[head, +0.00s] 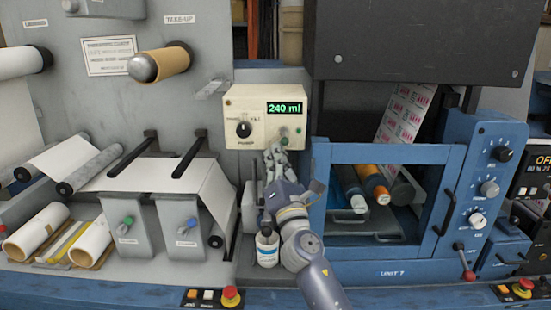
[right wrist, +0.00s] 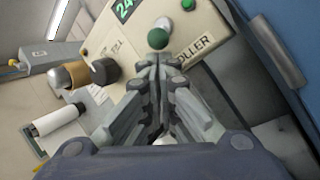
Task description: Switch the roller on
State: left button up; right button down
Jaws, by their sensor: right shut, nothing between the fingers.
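A cream control box (head: 262,118) with a green "240 ml" display and a black pump knob (head: 244,129) stands in the middle of the head view. In the right wrist view its face (right wrist: 120,45) carries the word "ROLLER", partly covered by my fingers. My left gripper is not in view.
A blue print unit (head: 390,152) with a framed opening stands close on the right. A white bottle (head: 267,248) is beside my right arm. A take-up spindle (head: 160,64) juts out at upper left. A red stop button (head: 231,295) sits on the front edge.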

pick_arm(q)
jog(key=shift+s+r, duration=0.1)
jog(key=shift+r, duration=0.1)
pick_arm(e)
jog(key=shift+s+r, duration=0.2)
